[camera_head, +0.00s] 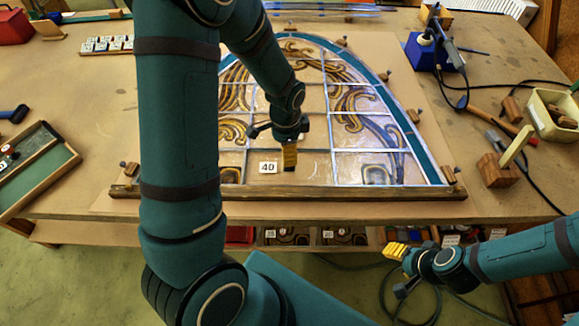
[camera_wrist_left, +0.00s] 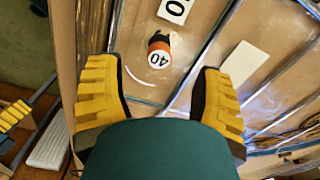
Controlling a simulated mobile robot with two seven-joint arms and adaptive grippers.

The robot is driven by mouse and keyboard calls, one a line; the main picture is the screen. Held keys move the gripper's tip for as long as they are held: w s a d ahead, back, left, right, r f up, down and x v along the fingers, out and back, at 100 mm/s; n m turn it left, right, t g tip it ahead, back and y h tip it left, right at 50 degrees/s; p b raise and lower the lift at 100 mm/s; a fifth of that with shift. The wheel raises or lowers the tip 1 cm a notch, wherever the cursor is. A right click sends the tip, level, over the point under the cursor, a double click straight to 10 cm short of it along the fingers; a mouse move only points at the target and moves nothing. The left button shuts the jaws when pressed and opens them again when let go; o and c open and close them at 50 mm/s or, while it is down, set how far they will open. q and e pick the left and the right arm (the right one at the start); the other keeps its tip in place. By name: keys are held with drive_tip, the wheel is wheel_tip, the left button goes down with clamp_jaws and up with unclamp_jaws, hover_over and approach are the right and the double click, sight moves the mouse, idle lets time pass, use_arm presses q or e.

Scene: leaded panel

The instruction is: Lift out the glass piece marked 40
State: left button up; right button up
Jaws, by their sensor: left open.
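My left gripper (camera_head: 289,158) points down just right of that card. In the left wrist view its yellow jaws (camera_wrist_left: 160,97) are apart, with nothing held between them. My right gripper (camera_head: 397,252) hangs low, off the bench's front edge.
A wooden bar (camera_head: 290,192) runs along the panel's front edge, with wooden blocks around the arch. A soldering iron in a blue stand (camera_head: 435,50), a hammer (camera_head: 497,122) and a cream bin (camera_head: 555,115) are at right. A green-lined tray (camera_head: 35,165) is at left.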

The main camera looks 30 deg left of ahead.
use_arm(q)
wheel_tip(320, 180, down, 2)
drive_tip(key=shift+w, duration=0.15)
drive_tip(key=shift+f, duration=0.45)
drive_tip(key=f, duration=0.3)
drive_tip(key=shift+w+d+f, duration=0.2)
drive_tip(key=shift+d, duration=0.1)
drive_tip(key=shift+f, duration=0.5)
clamp_jaws()
